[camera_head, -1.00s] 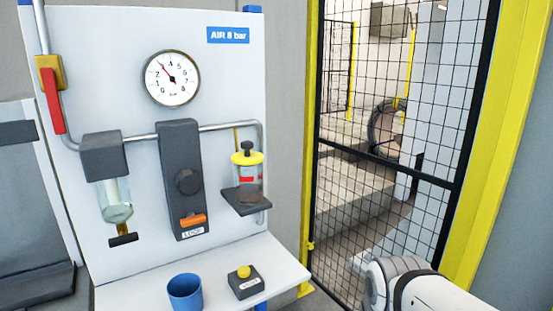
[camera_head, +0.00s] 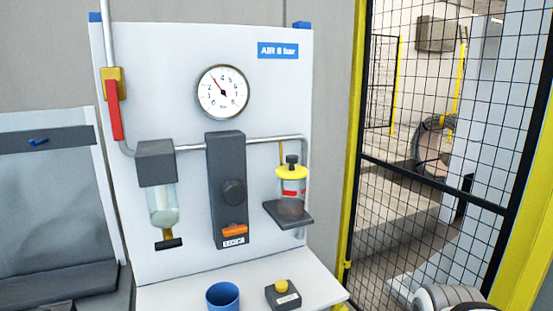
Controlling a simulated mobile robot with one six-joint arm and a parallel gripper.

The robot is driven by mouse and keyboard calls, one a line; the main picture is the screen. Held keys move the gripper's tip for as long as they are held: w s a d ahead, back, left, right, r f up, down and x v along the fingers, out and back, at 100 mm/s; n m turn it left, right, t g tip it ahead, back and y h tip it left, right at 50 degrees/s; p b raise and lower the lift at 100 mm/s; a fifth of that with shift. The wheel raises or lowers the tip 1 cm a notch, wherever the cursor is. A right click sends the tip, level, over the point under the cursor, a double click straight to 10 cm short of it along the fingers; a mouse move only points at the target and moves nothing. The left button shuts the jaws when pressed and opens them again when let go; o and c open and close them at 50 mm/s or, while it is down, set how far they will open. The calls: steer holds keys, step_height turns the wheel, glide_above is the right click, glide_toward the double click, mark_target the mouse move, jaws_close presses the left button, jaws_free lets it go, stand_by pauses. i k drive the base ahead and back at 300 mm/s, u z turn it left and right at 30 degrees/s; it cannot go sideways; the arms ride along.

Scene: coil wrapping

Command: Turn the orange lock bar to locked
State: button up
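The orange lock bar (camera_head: 234,231) is a short bar near the foot of a tall dark regulator block (camera_head: 226,160) on the white air panel. It lies close to level, just above a white label (camera_head: 234,242) that seems to read LOCK. A round dark knob (camera_head: 233,192) sits above the bar. Part of my white and grey arm shows at the bottom right corner. My gripper is not in view, and nothing touches the bar.
A gauge (camera_head: 222,92), a red-handled valve (camera_head: 114,108), a filter bowl (camera_head: 162,205) and a yellow-topped lubricator (camera_head: 291,180) surround the block. A blue cup (camera_head: 222,296) and yellow-button box (camera_head: 283,294) stand on the shelf below. A mesh fence (camera_head: 430,130) is at right.

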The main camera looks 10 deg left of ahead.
mark_target(233, 229)
steer(key=z, duration=0.75)
steer(key=k, duration=1.65)
steer(key=u, duration=0.55)
steer(key=i, duration=1)
steer(key=u, duration=0.1)
